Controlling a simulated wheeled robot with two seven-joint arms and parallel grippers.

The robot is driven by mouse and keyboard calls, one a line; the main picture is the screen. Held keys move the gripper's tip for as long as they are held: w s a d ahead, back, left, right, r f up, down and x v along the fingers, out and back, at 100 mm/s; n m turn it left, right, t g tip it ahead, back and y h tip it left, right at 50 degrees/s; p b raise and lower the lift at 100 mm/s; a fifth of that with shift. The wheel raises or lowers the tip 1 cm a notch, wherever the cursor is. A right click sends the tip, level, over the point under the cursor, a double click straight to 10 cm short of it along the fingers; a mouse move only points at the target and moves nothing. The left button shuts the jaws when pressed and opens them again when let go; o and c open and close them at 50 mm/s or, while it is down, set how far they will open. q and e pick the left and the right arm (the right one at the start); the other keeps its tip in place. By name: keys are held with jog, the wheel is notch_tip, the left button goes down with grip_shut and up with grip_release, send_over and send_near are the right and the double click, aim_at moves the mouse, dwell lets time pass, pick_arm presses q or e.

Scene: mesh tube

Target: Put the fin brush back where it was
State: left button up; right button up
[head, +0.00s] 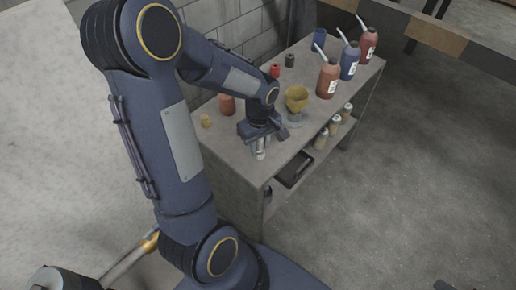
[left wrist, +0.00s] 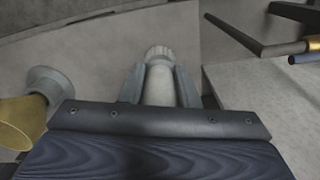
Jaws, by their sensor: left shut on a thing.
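My left gripper (head: 260,143) is low over the near edge of the grey workbench (head: 238,165). It is shut on a pale, round-bodied object with a ribbed end, which I take to be the fin brush (head: 259,154). In the left wrist view the fin brush (left wrist: 158,75) stands between the two grey fingers of the left gripper (left wrist: 160,88), its ribbed end pointing away from me. I cannot tell whether it touches the bench. My right gripper is not in view.
A yellow cup (head: 296,98) on a grey foot stands close right of the gripper. Spouted bottles (head: 328,79) stand farther back. An orange-brown jar (head: 227,104) and small yellow piece (head: 206,120) are left. Below are a dark tray (head: 293,169) and small jars (head: 321,139).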

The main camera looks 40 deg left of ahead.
aim_at(258, 150)
pick_arm(q)
jog(key=shift+w+a+f, duration=0.3)
jog(key=shift+a+f, duration=0.1)
jog(key=shift+f, duration=0.2)
jog(key=shift+w+a+f, duration=0.15)
jog(key=shift+f, duration=0.8)
jog(key=shift+w+a+f, duration=0.1)
jog(key=shift+f, duration=0.85)
jog(key=shift+f+b, duration=0.15)
jog(key=shift+b, duration=0.15)
jog(key=o, duration=1.1)
jog(key=shift+c, duration=0.2)
